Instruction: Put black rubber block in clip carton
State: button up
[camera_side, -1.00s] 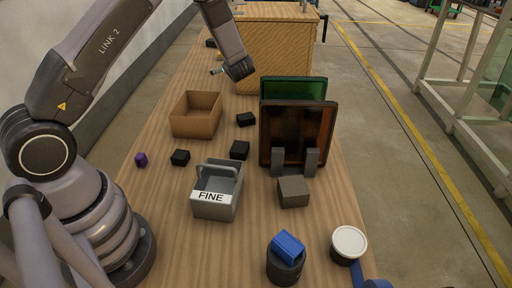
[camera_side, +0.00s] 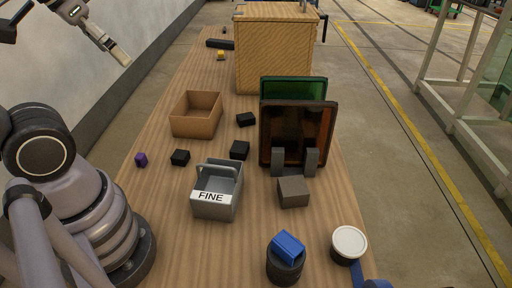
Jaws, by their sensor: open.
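Three small black blocks lie on the wooden table: one (camera_side: 180,157) left of the middle, one (camera_side: 239,150) just behind the grey bin, and one (camera_side: 246,119) right of the brown carton. I cannot tell which is the rubber one. An open brown carton (camera_side: 183,125) stands left of the middle; I see no label on it, and its floor is partly hidden by its front wall. My gripper (camera_side: 124,58) is at the upper left, raised and away from the blocks and the carton. It is open, with nothing visible in it.
A grey handled bin marked FINE (camera_side: 211,207), a grey block (camera_side: 293,191) and upright green (camera_side: 293,85) and brown (camera_side: 326,135) panels stand nearby. A purple block (camera_side: 141,159), a blue block on a black cup (camera_side: 288,246), a white-lidded tub (camera_side: 349,243) and a large wooden box (camera_side: 274,55) also show.

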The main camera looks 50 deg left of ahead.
jog(key=shift+c, duration=0.2)
jog(key=n+g+h, duration=0.2)
jog(key=n, duration=2.9)
send_over(246, 116)
jog(key=s+a, duration=0.2)
jog(key=f, duration=3.5)
jog(key=shift+s+d, duration=0.2)
jog(key=shift+w+d+x, duration=0.1)
jog(key=shift+w+x, duration=0.05)
jog(key=shift+x, duration=1.4)
jog(key=shift+w+d+x, duration=0.1)
jog(key=shift+d+x, duration=0.05)
jog(key=shift+x, duration=1.35)
jog(key=shift+r, duration=0.1)
